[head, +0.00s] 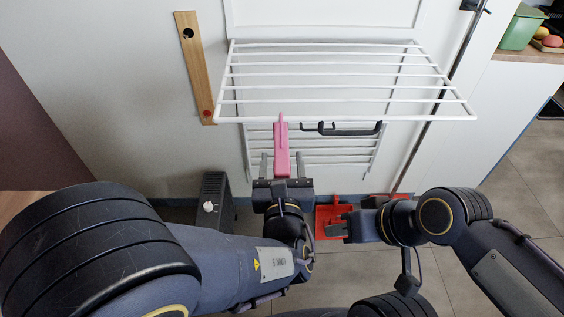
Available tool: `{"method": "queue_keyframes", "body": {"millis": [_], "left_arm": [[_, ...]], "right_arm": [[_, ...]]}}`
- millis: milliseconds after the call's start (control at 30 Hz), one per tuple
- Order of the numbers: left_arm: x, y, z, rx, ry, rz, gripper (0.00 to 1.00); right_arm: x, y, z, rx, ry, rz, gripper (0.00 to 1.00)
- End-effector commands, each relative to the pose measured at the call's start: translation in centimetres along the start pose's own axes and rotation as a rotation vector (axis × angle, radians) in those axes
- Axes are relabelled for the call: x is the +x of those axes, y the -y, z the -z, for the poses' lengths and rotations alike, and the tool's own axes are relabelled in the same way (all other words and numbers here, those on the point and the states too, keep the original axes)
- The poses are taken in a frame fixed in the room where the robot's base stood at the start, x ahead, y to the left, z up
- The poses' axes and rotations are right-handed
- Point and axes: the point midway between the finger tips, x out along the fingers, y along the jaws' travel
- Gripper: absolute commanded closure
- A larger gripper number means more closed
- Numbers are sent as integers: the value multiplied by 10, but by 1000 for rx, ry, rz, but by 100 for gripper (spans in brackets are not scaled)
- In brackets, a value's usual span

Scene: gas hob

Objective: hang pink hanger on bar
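The pink hanger (281,150) is upright and seen nearly edge-on, its top end overlapping the front bar (400,118) of the white drying rack. I cannot tell whether its hook rests on the bar. My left gripper (282,166) is just below the rack, its two fingers spread on either side of the hanger's lower part, with visible gaps to both sides. My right gripper (340,228) is lower and to the right, pointing left, away from the hanger. Its fingers are seen from the side, so its opening is unclear.
A dark hanger (350,131) hangs at the front bar, right of the pink one. A wooden strip (194,68) is on the wall at left. A black box (213,200) and a red object (331,211) are low down. A counter with a green container (522,28) is at upper right.

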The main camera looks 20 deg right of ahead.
Motion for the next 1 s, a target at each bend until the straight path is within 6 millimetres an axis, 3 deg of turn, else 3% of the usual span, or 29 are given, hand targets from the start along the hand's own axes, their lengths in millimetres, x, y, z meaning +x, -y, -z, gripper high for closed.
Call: {"method": "queue_keyframes", "body": {"millis": [267, 700, 1000], "left_arm": [[-4, 0, 0, 0, -1, 2, 46], [-70, 1, 0, -1, -1, 3, 46], [-78, 0, 0, 0, 0, 0, 46]], "right_arm": [[0, 0, 0, 0, 0, 0, 67], [-2, 1, 1, 0, 0, 0, 67], [-2, 1, 1, 0, 0, 0, 67]]}}
